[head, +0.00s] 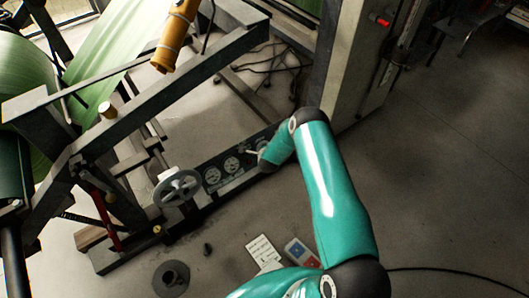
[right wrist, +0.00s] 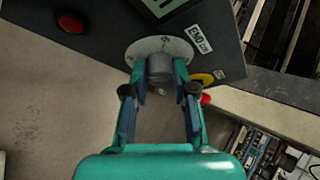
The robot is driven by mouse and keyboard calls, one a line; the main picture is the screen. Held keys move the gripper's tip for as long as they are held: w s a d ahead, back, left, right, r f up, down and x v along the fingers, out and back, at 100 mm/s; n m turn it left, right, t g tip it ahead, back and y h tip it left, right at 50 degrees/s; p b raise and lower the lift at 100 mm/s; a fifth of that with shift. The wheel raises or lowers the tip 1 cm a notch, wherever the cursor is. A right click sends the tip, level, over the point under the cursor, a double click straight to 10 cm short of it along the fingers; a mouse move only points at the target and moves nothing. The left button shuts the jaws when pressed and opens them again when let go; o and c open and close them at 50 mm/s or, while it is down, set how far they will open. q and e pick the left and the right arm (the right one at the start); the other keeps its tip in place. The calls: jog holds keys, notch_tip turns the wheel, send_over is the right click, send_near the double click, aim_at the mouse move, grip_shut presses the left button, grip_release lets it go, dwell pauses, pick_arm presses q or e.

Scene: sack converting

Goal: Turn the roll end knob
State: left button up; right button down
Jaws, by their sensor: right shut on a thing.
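The roll end knob (right wrist: 160,68) is a short grey cylinder on a pale round plate, beside a white label reading "END" (right wrist: 200,40), in the right wrist view. My right gripper (right wrist: 160,88) has a finger on each side of the knob and is shut on it. In the head view my right arm reaches down to the dark gauge panel (head: 232,164), and its forearm and wrist cover the far end of the panel. The knob cannot be made out there. My left gripper is not in view.
A red button (right wrist: 70,23) and a yellow disc (right wrist: 202,78) are near the knob. A grey handwheel (head: 177,187) stands at the panel's near end. Papers (head: 263,250) and a small control box (head: 300,252) lie below. Open floor (head: 440,190) is to the right.

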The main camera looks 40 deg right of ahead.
jog(key=shift+w+a+r, duration=0.1)
jog(key=shift+w+a, duration=0.05)
jog(key=shift+w, duration=0.05)
jog(key=c, duration=1)
grip_release()
jog(key=shift+o, duration=0.3)
jog(key=shift+s, duration=0.1)
jog(key=v, duration=1.1)
jog(key=shift+s+a+r, duration=0.2)
jog(key=shift+s+r, duration=0.05)
